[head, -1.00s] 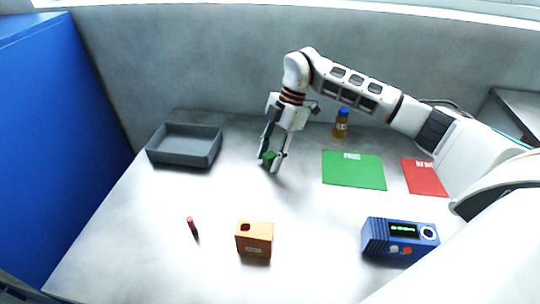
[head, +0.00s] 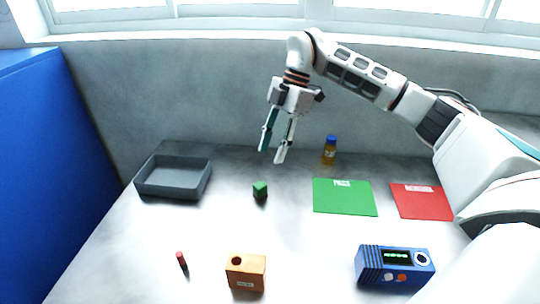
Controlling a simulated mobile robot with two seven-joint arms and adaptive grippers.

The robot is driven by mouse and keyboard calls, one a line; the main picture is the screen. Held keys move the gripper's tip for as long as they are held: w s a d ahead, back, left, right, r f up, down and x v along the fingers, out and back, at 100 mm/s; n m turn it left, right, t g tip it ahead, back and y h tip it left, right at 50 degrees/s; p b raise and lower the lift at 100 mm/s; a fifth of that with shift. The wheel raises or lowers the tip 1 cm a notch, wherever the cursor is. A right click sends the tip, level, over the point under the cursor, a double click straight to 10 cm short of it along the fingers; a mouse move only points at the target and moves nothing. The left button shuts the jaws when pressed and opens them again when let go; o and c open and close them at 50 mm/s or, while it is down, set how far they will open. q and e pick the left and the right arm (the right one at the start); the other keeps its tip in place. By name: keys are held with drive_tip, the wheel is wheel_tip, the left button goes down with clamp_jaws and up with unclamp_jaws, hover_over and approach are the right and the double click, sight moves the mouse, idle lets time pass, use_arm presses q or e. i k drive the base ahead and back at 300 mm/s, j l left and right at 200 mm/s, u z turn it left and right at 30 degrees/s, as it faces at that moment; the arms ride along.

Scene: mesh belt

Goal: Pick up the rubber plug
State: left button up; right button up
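A small red cylinder (head: 181,260) with a dark lower end stands at the front left of the table; it may be the rubber plug, but I cannot tell for sure. A small green block (head: 260,190) sits on the table near the middle. My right gripper (head: 272,157) is above and behind the green block, pointing down, its two fingers apart with nothing between them. An orange block (head: 246,272) with a round dark hole in its top stands right of the red cylinder. My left gripper is not in view.
A grey open tray (head: 172,196) sits at the back left. A green mat (head: 343,198) and a red mat (head: 422,202) lie at the right. A blue-capped bottle (head: 329,150) stands behind them. A blue device with a display (head: 394,268) is at the front right.

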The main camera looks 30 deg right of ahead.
sight(180, 255)
drive_tip(key=k+j, duration=1.1)
drive_tip(key=k, duration=0.2)
